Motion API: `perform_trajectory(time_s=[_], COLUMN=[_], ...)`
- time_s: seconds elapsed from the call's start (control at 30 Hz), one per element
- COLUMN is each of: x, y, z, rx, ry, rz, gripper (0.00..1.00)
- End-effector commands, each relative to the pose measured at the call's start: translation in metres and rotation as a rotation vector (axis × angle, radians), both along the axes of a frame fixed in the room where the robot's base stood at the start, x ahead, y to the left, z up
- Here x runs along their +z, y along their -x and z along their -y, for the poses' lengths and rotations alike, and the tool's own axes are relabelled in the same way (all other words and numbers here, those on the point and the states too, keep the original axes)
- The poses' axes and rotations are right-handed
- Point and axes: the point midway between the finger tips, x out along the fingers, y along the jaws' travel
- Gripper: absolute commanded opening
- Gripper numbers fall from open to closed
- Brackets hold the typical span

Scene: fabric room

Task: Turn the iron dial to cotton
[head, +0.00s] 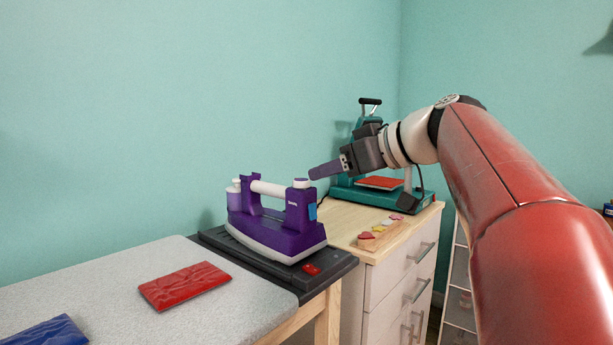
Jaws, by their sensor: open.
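The purple iron (282,232) stands on a dark rest at the right end of the ironing board, in the middle of the head view. It has a white handle bar and a blue patch on its right side. A small round white cap (302,184) sits on top of its right post and looks like the dial. Its markings are too small to read. My gripper (313,172) comes in from the right, its fingertips just above and right of this cap. Whether they touch it cannot be told. The gripper is open, though its fingers overlap from this side.
The dark rest (345,265) has a red switch. Red (186,285) and blue (45,332) cloths lie on the grey board (110,285). Behind my gripper, a teal heat press (385,197) stands on a wooden-topped drawer unit (400,270), with small coloured pieces in front.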

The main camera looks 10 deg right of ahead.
Motion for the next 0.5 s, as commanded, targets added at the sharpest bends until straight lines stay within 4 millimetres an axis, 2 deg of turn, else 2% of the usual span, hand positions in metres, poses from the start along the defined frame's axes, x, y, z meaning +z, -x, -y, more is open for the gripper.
perform_trajectory(time_s=[0.23,0.5], x=[-0.015,-0.021], y=[-0.029,-0.04], z=[-0.022,-0.03], rx=[0.001,0.0], ry=[-0.001,0.0], rz=[-0.003,-0.002], gripper=[0.51,0.51])
